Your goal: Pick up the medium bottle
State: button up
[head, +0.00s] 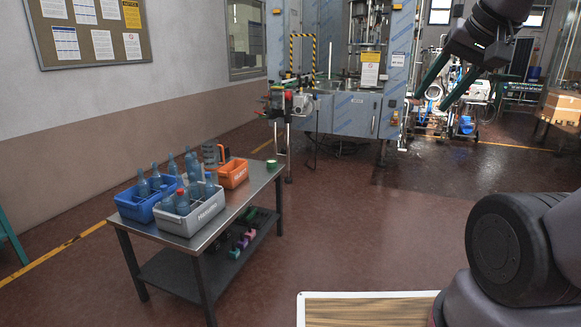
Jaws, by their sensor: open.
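Several translucent blue bottles stand on a metal table (210,238) at the left. Some, such as a bottle (143,186), are in a blue crate (140,208). Others, including a red-capped bottle (182,203), are in a grey crate (190,223). More bottles (188,161) stand at the back of the crates. They differ somewhat in height, and I cannot tell which is the medium one. The crate walls hide their lower parts. My gripper (428,103) is raised at the upper right, its two dark green fingers apart and empty, far from the table.
An orange bin (233,174) and a green roll (271,165) are on the table's far end. Small coloured items (243,242) lie on its lower shelf. A large machine (345,110) stands at the back. The floor (340,235) right of the table is open.

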aim_at(195, 165)
jog(key=i+l+z, duration=0.25)
jog(key=i, duration=0.65)
jog(key=i+j+z, duration=0.15)
jog(key=i+z, duration=0.15)
jog(key=i, duration=0.65)
jog(key=i+u, duration=0.25)
jog(key=i, duration=0.3)
jog(key=i+l+u, duration=0.25)
jog(key=i, duration=0.25)
jog(key=i+u, duration=0.2)
jog(key=u, duration=0.3)
jog(key=i+u, duration=0.25)
jog(key=u, duration=0.2)
jog(key=i+l+u, duration=0.15)
jog(key=u, duration=0.35)
jog(key=i+u, duration=0.2)
jog(key=u, duration=0.25)
jog(key=i+l+u, duration=0.15)
jog(key=u, duration=0.3)
jog(key=i+l+u, duration=0.15)
jog(key=u, duration=0.25)
jog(key=i+l+u, duration=0.25)
jog(key=u, duration=0.2)
jog(key=i+j, duration=0.1)
jog(key=j+u, duration=0.05)
jog(key=j, duration=0.05)
